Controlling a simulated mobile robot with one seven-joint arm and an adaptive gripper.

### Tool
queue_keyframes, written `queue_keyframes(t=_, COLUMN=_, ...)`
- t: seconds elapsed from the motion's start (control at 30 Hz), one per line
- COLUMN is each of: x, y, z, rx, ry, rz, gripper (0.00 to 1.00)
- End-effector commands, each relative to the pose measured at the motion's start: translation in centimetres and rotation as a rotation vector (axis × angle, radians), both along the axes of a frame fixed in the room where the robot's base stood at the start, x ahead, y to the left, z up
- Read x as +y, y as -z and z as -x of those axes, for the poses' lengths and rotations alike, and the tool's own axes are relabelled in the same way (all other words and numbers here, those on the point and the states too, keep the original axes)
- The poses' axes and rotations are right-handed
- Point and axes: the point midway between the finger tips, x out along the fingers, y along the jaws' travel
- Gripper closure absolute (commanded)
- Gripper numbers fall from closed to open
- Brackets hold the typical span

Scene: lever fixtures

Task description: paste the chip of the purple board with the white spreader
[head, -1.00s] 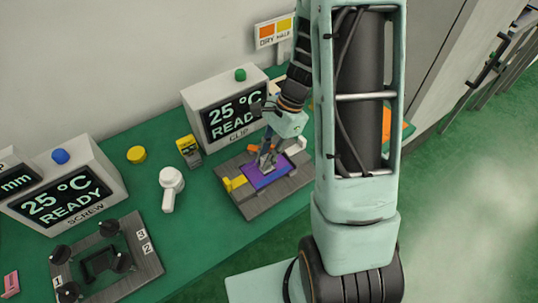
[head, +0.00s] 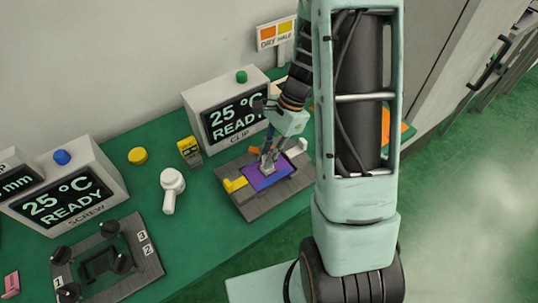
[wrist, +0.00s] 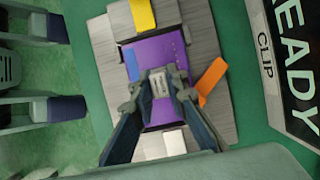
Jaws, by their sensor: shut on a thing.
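The purple board (head: 265,180) lies flat in a grey fixture (head: 262,204). In the wrist view, the purple board (wrist: 164,48) fills the middle, with a blue patch on its left. My gripper (head: 268,166) points down over the board. In the wrist view my gripper (wrist: 159,86) is shut on a small pale grey piece (wrist: 158,82) with dark marks. I cannot tell whether this piece is the white spreader or the chip, or whether it touches the board. A white tool with a round head and short handle (head: 171,188) lies on the bench left of the fixture.
The fixture carries a yellow lever (head: 235,184), an orange lever (wrist: 212,80) and a white lever (head: 297,147). The CLIP display (head: 228,112) stands close behind. A SCREW fixture (head: 140,262) is at lower left.

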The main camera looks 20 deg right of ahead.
Motion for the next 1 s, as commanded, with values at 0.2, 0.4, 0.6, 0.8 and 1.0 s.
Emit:
queue_keyframes(t=0.2, x=1.0, y=0.1, z=0.4, rx=0.001, ry=-0.001, rz=-0.001, gripper=1.00)
queue_keyframes(t=0.4, x=1.0, y=0.1, z=0.5, rx=0.001, ry=0.000, rz=-0.001, gripper=1.00)
queue_keyframes(t=0.6, x=0.1, y=0.0, z=0.5, rx=0.002, ry=0.001, rz=0.001, gripper=1.00)
queue_keyframes(t=0.8, x=-0.8, y=-0.1, z=0.6, rx=0.001, ry=0.000, rz=-0.001, gripper=1.00)
queue_keyframes(t=1.0, x=-0.8, y=-0.1, z=0.7, rx=0.001, ry=-0.001, rz=-0.001, gripper=1.00)
